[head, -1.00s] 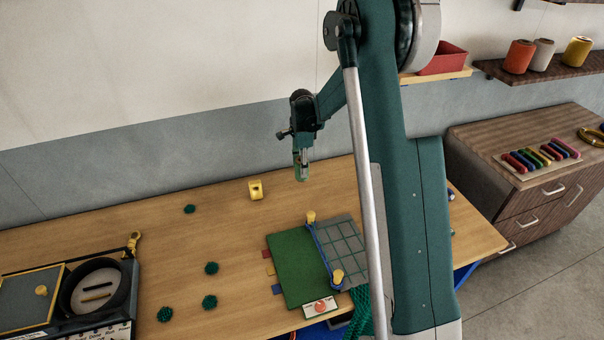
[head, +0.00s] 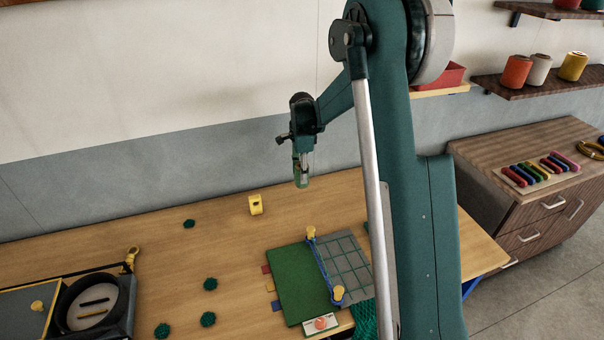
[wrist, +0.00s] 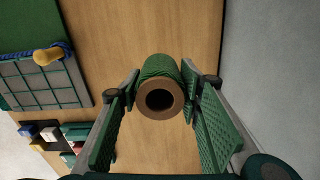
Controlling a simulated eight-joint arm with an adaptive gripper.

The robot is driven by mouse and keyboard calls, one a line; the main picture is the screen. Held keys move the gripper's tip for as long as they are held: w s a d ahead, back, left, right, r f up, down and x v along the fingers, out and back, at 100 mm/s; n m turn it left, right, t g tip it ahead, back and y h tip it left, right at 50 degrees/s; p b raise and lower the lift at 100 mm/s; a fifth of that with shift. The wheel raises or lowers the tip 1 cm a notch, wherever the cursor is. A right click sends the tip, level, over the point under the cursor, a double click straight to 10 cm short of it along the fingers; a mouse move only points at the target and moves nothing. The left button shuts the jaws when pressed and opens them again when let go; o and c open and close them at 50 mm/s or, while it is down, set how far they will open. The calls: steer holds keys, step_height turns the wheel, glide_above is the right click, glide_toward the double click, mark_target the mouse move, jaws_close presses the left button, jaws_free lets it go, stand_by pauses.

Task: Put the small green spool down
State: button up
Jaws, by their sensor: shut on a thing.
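The small green spool (wrist: 160,70) shows in the wrist view, with green twine round a brown core and its hollow end facing the camera. My gripper (wrist: 160,95) is shut on it, with a ridged green pad at each side. In the head view my gripper (head: 301,180) hangs above the wooden table (head: 220,260), clear of its surface. The spool is too small there to tell apart from the green fingers.
A green board with a grid net (head: 300,283) and yellow knobs lies below on the table. Several dark green tufts (head: 210,284) and a yellow roll (head: 255,205) lie to its left. A dark machine with a round bowl (head: 95,305) stands at the left. Bare wood lies between.

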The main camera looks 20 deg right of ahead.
steer(key=shift+d, duration=0.15)
steer(key=d+n+b, duration=0.1)
steer(key=d, duration=1.8)
steer(key=shift+d+r, duration=0.2)
steer(key=shift+d, duration=0.2)
step_height(320, 180, down, 6)
steer(key=shift+f, duration=0.15)
steer(key=shift+f, duration=1.9)
steer(key=shift+f, duration=0.1)
